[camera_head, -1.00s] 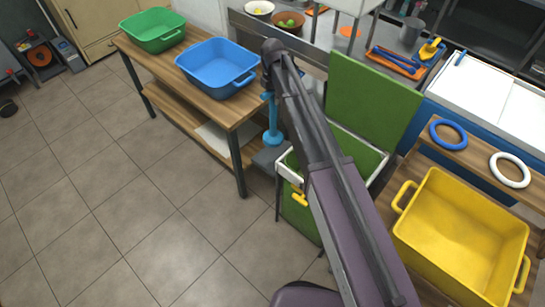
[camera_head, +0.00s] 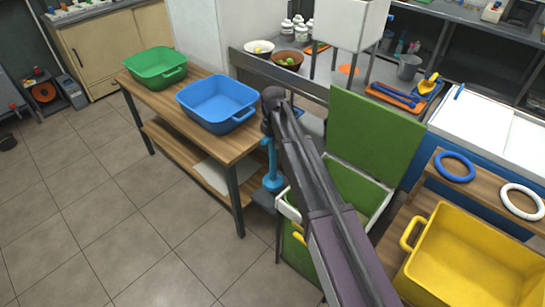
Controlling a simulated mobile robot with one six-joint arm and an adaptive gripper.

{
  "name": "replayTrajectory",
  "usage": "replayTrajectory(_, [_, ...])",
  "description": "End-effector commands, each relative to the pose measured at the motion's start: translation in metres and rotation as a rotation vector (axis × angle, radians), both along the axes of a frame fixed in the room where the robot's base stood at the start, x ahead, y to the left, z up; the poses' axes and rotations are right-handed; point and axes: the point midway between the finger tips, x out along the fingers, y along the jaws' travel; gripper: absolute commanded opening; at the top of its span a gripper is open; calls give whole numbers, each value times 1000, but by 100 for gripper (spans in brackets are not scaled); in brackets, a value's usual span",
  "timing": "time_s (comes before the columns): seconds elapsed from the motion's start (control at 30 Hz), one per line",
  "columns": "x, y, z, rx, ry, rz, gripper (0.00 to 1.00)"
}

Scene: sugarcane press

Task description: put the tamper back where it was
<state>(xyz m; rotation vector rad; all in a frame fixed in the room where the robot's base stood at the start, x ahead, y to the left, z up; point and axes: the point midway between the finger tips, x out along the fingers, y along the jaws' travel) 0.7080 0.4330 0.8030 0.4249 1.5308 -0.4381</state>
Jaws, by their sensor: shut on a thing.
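The blue tamper (camera_head: 271,168) hangs upright below my gripper (camera_head: 267,136), its round foot pointing down. It is just right of the wooden table's front corner. My gripper is shut on its upper end; the fingers are small and partly hidden by my wrist. The green press box (camera_head: 296,258) with its raised green lid (camera_head: 372,130) is right of the tamper, partly hidden behind my arm. I cannot tell whether the tamper's foot touches the dark grey piece below it.
The wooden table (camera_head: 247,138) carries a blue tub (camera_head: 217,105) and a green tub (camera_head: 155,68). An orange tray (camera_head: 425,92) with blue tools lies on the back counter. A yellow crate (camera_head: 470,255) and two rings stand at right.

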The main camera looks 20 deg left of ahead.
Motion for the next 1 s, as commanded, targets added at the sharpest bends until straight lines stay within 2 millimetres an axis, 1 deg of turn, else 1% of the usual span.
replayTrajectory(0.03, [0, 0, -8, 0, 0, 0, 0])
replayTrajectory(0.13, [0, 0, -12, 0, 0, 0, 0])
replayTrajectory(0.67, [-1, 1, -14, 0, 0, 1, 0])
replayTrajectory(0.77, [-1, 1, -19, 0, 0, 1, 0])
replayTrajectory(1.0, [-1, 1, -39, 0, 0, 2, 0])
